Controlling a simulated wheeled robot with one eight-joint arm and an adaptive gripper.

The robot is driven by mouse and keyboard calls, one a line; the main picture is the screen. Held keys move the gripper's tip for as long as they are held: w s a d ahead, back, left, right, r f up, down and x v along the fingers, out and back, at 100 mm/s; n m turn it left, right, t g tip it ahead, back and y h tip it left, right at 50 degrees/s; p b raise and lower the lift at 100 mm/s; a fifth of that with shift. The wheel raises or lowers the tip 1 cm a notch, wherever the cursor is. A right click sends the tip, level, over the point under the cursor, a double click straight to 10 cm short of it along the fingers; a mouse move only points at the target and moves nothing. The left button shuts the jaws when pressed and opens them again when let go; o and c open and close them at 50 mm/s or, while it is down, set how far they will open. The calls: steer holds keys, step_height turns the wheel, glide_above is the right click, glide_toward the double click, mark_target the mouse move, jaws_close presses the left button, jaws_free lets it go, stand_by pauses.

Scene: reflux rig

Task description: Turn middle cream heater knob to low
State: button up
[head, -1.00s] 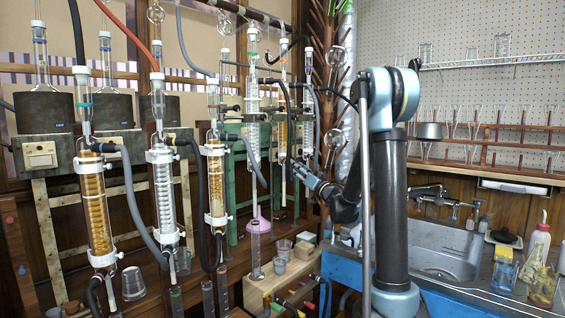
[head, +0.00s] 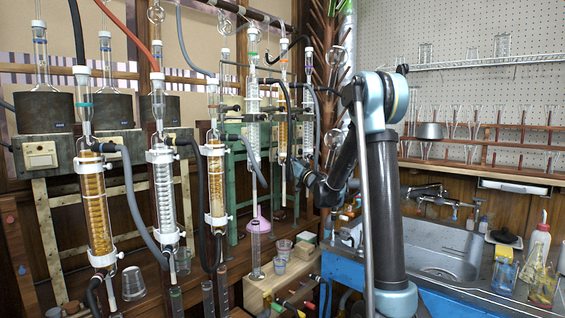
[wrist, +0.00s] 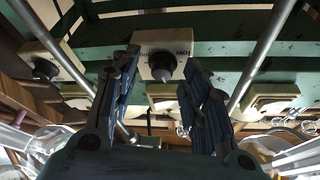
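In the wrist view a cream heater box (wrist: 152,50) with a dark knob (wrist: 162,68) sits on the green frame. Upside-down lettering shows at the knob's upper right. My gripper (wrist: 161,78) is open, with one finger on each side of the knob in the picture. I cannot tell whether either finger touches it. Another cream box (wrist: 38,38) with a dark knob (wrist: 46,69) is at the left. In the head view my gripper reaches toward the green frame (head: 232,200) and is largely hidden by hoses and glassware.
Metal rods (wrist: 262,55) flank the knob in the wrist view. In the head view glass condensers (head: 215,185) and grey hoses (head: 133,200) crowd the left and middle. A wooden block (head: 270,285) with glassware and a sink (head: 445,260) lie below.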

jaws_close()
steer(key=shift+n, duration=0.4)
steer(key=shift+w+d+n+g+y, duration=0.1)
steer(key=shift+n+g+y, duration=0.45)
steer(key=shift+n, duration=0.75)
steer(key=shift+w+d+n+g+y, duration=0.1)
steer(key=shift+n+g+y, duration=0.45)
steer(key=shift+n, duration=0.75)
steer(key=shift+w+n+g+y, duration=0.1)
steer(key=shift+n+g+y, duration=0.45)
steer(key=shift+n, duration=1.05)
